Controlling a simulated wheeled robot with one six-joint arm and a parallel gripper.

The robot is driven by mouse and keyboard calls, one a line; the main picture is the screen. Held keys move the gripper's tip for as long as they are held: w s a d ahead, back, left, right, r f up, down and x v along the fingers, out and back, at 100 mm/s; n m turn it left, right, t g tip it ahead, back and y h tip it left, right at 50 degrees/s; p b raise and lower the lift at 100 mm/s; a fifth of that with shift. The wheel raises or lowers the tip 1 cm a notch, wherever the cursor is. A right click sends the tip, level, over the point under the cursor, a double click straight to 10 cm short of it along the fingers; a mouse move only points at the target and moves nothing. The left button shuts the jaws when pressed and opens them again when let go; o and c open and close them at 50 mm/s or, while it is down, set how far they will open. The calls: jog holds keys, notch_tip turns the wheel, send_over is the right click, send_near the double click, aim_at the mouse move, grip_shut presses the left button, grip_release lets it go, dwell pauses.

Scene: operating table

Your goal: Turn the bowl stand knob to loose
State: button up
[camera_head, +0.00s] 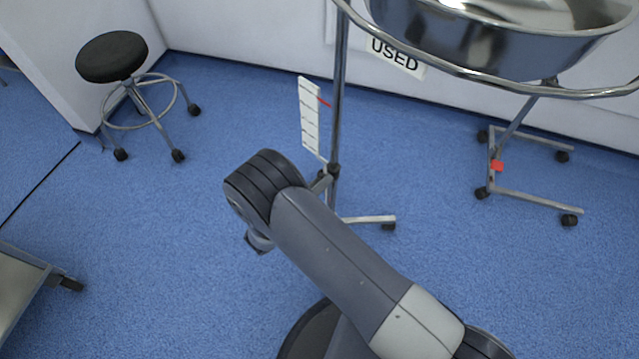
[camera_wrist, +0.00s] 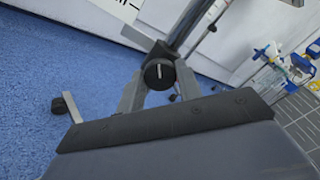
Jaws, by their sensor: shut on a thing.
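The bowl stand is a chrome pole (camera_head: 340,75) carrying a ring (camera_head: 470,75) with a steel bowl (camera_head: 500,45) at top right. The knob (camera_wrist: 158,74) is round and black with a short white line, near upright, on its face. It sits low on the pole, beside a white scale plate (camera_head: 310,115) with a red pointer (camera_head: 324,102). In the wrist view my gripper (camera_wrist: 160,78) has one finger on each side of the knob and is shut on it. In the head view my arm hides most of the gripper.
A black-topped stool (camera_head: 112,57) stands at upper left. Another wheeled base (camera_head: 520,180) is at right, with a red piece on it. A metal cart corner (camera_head: 25,285) is at lower left. A "USED" label (camera_head: 395,53) shows behind the ring. Blue floor is open around the stand.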

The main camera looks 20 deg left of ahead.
jog(key=n+p, duration=0.7)
jog(key=n, duration=1.3)
jog(key=shift+r+n+p, duration=0.1)
jog(key=shift+n+p, duration=0.2)
jog(key=shift+d+f+p, duration=0.1)
jog(key=shift+f+p, duration=0.1)
jog(key=shift+p, duration=0.2)
jog(key=o, duration=1)
jog(key=shift+c, duration=0.2)
jog(key=shift+s, duration=0.1)
